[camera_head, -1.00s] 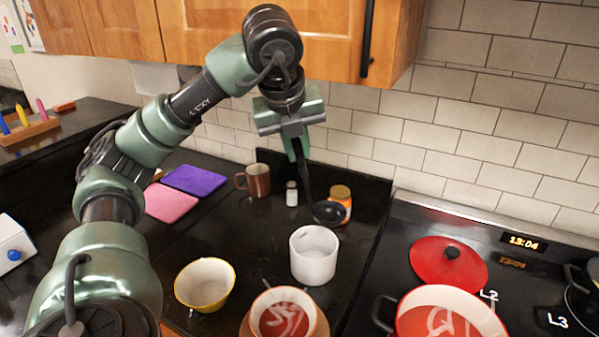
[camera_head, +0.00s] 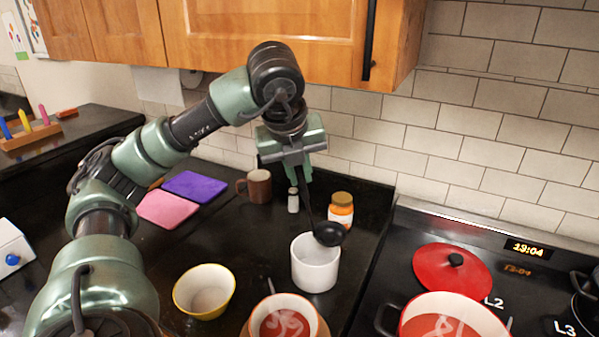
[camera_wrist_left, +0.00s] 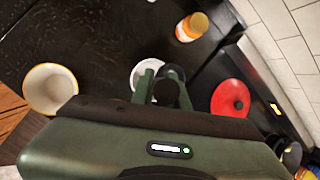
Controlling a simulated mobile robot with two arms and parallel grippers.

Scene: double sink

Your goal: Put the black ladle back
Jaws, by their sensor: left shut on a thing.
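The black ladle (camera_head: 330,234) hangs bowl-down from my left gripper (camera_head: 300,180), which is shut on its handle. In the head view the ladle's bowl overlaps the right rim of the white cylindrical container (camera_head: 315,272). I cannot tell whether they touch. The container stands upright on the dark counter, and its inside is partly hidden. In the left wrist view my left gripper (camera_wrist_left: 158,85) partly covers the white container (camera_wrist_left: 146,68); the dark ladle (camera_wrist_left: 172,86) shows at the fingers. My right gripper is not in view.
A yellow-rimmed bowl (camera_head: 204,291) and a bowl of red soup (camera_head: 284,318) are in front. A red lid (camera_head: 453,270) lies on the stove to the right.

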